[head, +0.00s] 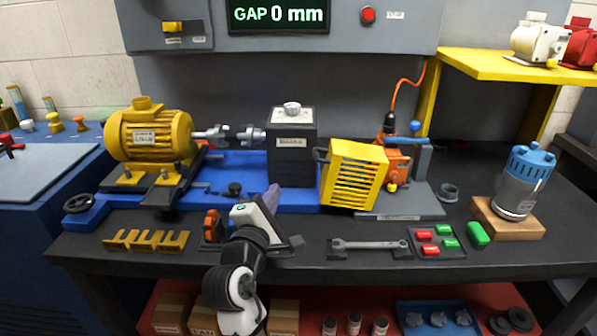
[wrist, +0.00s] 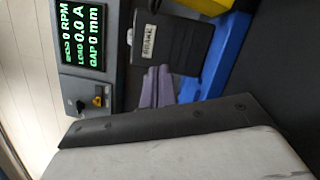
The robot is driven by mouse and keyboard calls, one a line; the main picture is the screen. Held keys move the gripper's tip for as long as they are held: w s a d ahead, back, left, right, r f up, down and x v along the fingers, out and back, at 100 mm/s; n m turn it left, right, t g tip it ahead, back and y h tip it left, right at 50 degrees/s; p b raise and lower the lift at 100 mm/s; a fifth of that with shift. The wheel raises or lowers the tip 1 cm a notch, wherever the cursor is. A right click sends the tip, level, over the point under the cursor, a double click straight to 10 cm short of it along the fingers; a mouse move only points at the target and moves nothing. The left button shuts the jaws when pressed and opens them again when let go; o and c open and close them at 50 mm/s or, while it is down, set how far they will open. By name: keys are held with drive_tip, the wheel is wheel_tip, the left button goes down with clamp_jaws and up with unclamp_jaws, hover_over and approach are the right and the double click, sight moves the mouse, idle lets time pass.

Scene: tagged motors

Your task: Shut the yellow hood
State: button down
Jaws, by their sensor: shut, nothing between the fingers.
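The yellow hood (head: 352,175) is a slatted box with a dark handle (head: 320,155) on its left side. It stands slightly askew, right of the dark brake box (head: 292,160) and in front of an orange unit (head: 398,160). The couplings (head: 228,134) left of the brake box are uncovered. My gripper (head: 271,198) is shut and empty, in front of the brake box and left of the hood, apart from it. Its fingers (wrist: 156,88) lie together in the wrist view, where a yellow edge, likely the hood (wrist: 205,6), shows at the top.
A yellow motor (head: 150,135) stands on the left of the blue base (head: 240,165). A wrench (head: 371,246) and a tray of red and green pieces (head: 437,242) lie at the front. A blue-topped motor (head: 518,182) stands right. The display (head: 278,14) reads GAP 0 mm.

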drive_tip(key=w+d+r+p, duration=0.2)
drive_tip(key=w+d+p, duration=0.2)
drive_tip(key=w, duration=0.5)
drive_tip(key=shift+w+d+r, duration=0.25)
drive_tip(key=shift+w+d, duration=0.05)
drive_tip(key=shift+d, duration=0.9)
